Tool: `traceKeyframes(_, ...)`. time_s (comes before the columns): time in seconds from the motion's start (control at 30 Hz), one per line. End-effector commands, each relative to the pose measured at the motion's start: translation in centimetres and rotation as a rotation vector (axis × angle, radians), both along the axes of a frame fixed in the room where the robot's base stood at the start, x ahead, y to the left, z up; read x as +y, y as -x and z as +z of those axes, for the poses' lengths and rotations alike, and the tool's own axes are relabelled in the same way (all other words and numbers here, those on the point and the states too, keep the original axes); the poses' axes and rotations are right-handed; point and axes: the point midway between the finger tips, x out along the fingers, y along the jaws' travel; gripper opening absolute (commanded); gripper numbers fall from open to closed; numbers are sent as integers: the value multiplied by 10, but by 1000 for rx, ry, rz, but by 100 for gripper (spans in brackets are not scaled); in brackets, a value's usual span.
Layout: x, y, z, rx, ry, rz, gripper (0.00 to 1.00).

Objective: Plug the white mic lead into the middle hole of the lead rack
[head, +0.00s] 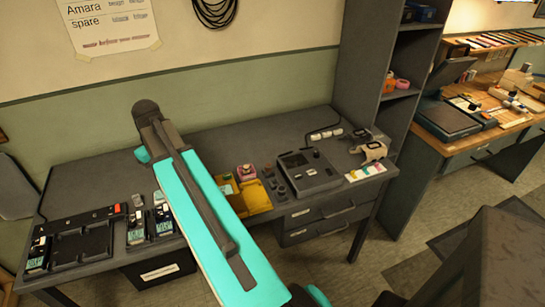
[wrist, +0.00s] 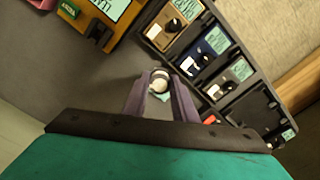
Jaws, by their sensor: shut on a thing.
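My gripper (wrist: 160,92) is in the wrist view, its two fingers closed on a small round end with a white top and dark rim, apparently the white mic lead (wrist: 159,80). I see it nearly end-on, and any cord from it is hidden. It appears to be over the dark bench top, between the yellow tray and the black tray of packs. In the head view my arm crosses the bench and hides the gripper and what it holds. I cannot pick out the lead rack or its middle hole for certain in either view.
A black tray (wrist: 240,125) with several packs lies right of my gripper. A yellow tray (wrist: 94,30) lies at upper left and also shows in the head view (head: 259,207). A grey desk unit (head: 308,171) stands right of it.

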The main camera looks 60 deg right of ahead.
Motion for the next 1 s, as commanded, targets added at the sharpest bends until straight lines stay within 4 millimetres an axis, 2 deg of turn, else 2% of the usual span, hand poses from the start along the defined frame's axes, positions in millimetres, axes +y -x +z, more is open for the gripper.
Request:
traceKeyframes(0.1,-32,19,2,1,0,-80,0)
traceKeyframes(0.4,-103,69,3,1,0,-270,0)
traceKeyframes(0.67,-158,119,3,0,0,-436,0)
traceKeyframes(1.0,-218,194,4,1,0,-652,0)
